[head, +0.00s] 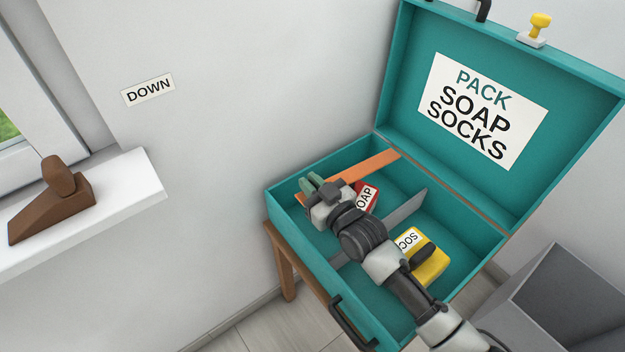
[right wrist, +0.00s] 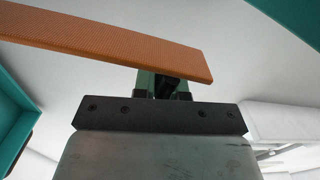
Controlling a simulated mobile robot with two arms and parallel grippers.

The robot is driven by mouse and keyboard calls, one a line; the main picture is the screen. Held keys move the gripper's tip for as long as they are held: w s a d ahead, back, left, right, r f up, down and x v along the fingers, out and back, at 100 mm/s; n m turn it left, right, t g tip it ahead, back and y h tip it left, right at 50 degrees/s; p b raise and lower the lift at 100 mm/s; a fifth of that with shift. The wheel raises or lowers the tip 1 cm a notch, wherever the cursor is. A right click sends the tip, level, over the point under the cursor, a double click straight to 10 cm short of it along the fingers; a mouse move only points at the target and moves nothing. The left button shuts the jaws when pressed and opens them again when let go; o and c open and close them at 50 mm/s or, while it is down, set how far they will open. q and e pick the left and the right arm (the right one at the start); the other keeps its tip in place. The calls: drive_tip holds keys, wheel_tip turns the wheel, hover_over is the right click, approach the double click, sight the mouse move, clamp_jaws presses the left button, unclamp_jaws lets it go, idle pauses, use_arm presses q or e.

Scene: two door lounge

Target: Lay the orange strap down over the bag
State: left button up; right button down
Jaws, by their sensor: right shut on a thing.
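The orange strap (head: 370,166) runs from the hinge side of the open teal case (head: 296,258) to my right gripper (head: 309,184). My right gripper is shut on the strap near its free end, over the left compartment close to the case's left wall. The right wrist view shows the strap (right wrist: 110,42) as a straight flat band across the green fingers (right wrist: 163,84). A red pack marked SOAP (head: 366,197) lies in the left compartment, partly hidden by my right gripper. I see no separate bag under that name. My left gripper is not in view.
A grey divider (head: 404,209) splits the case. A yellow SOCKS pack (head: 428,268) lies in the right compartment, partly behind my arm. The lid (head: 410,100) stands open. A grey bin (head: 570,300) stands at right, a brown wedge (head: 55,205) on the sill.

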drive_tip(key=c, duration=1.2)
unclamp_jaws()
drive_tip(key=shift+o, duration=0.2)
drive_tip(key=shift+r, duration=0.1)
drive_tip(key=shift+r, duration=0.35)
wheel_tip(320, 180, up, 3)
drive_tip(key=shift+r+p, duration=0.1)
drive_tip(key=shift+p, duration=0.4)
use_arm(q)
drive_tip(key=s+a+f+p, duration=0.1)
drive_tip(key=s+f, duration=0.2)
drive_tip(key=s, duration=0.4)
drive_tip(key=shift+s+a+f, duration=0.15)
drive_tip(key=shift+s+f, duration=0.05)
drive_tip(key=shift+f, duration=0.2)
use_arm(e)
drive_tip(key=s+d+r, duration=0.5)
drive_tip(key=d+r, duration=0.2)
drive_tip(key=d, duration=0.3)
drive_tip(key=shift+s, duration=0.4)
